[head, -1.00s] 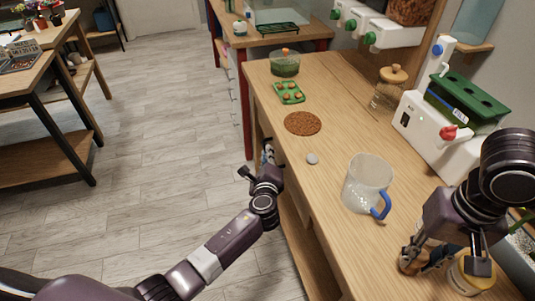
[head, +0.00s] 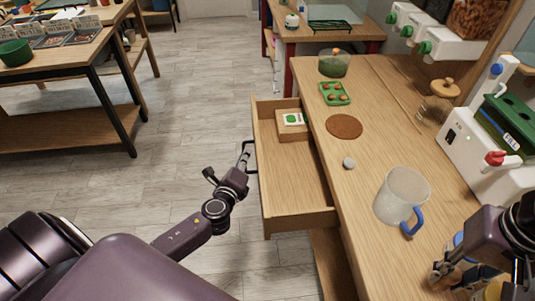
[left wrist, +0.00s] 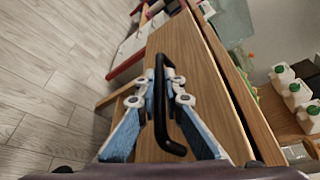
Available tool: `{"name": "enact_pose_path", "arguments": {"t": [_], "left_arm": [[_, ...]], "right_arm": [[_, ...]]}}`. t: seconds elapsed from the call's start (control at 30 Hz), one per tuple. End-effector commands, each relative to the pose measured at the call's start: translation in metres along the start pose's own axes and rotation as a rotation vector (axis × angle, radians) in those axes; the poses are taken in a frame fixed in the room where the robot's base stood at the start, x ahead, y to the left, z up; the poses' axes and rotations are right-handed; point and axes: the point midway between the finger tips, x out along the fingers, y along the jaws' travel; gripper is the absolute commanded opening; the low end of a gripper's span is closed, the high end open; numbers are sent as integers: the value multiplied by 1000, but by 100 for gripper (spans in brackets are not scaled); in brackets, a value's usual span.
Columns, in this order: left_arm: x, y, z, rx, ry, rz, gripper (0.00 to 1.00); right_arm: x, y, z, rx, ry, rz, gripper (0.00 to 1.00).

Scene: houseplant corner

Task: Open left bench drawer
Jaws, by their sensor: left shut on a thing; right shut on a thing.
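The left bench drawer (head: 300,221) is pulled well out from the wooden bench. Its black bar handle (left wrist: 160,110) is on the front, which faces left in the head view. My left gripper (head: 245,158) is shut on this handle; the left wrist view shows its pale blue fingers (left wrist: 160,97) on either side of the bar. Inside the drawer, at the far end, lies a small wooden box (head: 292,131) with a green and white label. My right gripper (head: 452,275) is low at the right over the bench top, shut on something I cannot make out.
The bench top (head: 375,165) holds a glass mug (head: 398,195) with a blue handle, a grey pebble (head: 349,163), a brown round mat (head: 344,126), a green tray (head: 334,94) and a white machine (head: 465,145). The floor (head: 190,130) left of the drawer is clear.

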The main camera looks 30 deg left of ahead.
Motion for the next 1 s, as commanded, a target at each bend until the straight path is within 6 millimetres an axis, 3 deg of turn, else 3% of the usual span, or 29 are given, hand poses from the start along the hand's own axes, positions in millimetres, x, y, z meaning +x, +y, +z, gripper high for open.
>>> {"name": "enact_pose_path", "arguments": {"t": [0.1, 0.33, 0.9, 0.93, 1.0], "left_arm": [[-8, 17, 18, 3, 0, 3, 0], [-17, 33, 42, 1, 0, 3, 0], [-21, 39, 51, -1, 0, 2, 0], [-21, 39, 51, -1, 0, 2, 9], [-21, 39, 50, -1, 0, 2, 17]], "right_arm": [[4, 0, 0, 0, 0, 0, 1], [8, 0, 0, 0, 0, 0, 1], [9, 0, 0, 0, 0, 0, 1], [9, 0, 0, 0, 0, 0, 1], [9, 0, 0, 0, 0, 0, 1]]}}
